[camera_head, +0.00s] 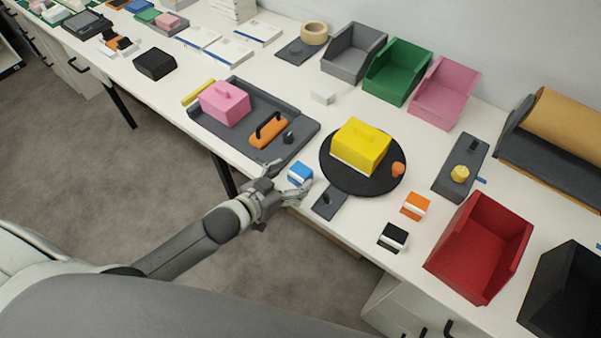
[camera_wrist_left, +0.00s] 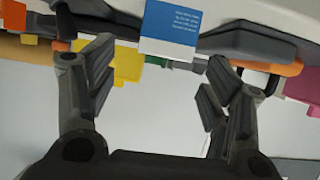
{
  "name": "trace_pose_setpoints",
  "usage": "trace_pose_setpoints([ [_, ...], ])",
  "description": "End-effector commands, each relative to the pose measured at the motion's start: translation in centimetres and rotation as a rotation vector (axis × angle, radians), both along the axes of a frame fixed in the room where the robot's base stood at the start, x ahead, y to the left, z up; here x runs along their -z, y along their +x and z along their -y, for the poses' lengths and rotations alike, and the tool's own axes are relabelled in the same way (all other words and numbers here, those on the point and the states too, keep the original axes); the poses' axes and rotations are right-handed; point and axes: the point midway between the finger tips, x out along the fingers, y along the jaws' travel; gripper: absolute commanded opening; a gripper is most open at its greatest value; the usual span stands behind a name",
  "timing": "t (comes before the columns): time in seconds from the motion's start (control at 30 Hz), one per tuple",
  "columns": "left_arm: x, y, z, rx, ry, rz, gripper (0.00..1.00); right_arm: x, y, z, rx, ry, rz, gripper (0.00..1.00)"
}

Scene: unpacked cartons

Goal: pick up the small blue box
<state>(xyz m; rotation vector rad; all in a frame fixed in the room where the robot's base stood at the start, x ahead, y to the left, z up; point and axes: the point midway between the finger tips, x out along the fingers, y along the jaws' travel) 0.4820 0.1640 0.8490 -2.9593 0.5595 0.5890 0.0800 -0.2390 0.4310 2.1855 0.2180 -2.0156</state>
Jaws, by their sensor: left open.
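The small blue box (camera_head: 300,172), blue with a white lower part, is near the table's front edge, between the grey tray and the round black plate. My left gripper (camera_head: 287,178) reaches in from the left at the table edge, its fingers spread on either side of the box's near side. In the left wrist view, the blue box (camera_wrist_left: 170,30) shows its blue printed face and white part at the top, between the open fingers (camera_wrist_left: 160,62) and apart from both. I cannot tell how far the fingers reach around it. My right gripper is not in view.
A grey tray (camera_head: 222,134) with a pink box and orange-handled tool lies to the left. The black plate (camera_head: 342,182) with a yellow box (camera_head: 362,145) is to the right. Orange (camera_head: 415,206) and black (camera_head: 393,237) small boxes and a red bin (camera_head: 478,250) are further right.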

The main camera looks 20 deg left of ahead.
Motion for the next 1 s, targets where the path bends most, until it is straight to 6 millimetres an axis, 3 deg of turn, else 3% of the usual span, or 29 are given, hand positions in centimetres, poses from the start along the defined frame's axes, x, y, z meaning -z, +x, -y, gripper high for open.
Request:
trace_pose_setpoints([
  [0.17, 0.3, 0.8, 0.3, 0.001, -0.001, 0.001, 0.74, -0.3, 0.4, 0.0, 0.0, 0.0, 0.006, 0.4],
  [0.5, 2.0, 4.3, 1.3, 0.0, 0.0, -0.001, 0.74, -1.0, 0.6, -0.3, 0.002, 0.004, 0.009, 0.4],
  [0.87, 2.3, 4.8, 1.5, 0.001, 0.0, -0.001, 0.74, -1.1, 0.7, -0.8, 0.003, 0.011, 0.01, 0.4],
  [1.0, 2.3, 4.8, 1.5, 0.001, -0.001, -0.001, 0.56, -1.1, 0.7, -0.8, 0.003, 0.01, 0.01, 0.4],
])
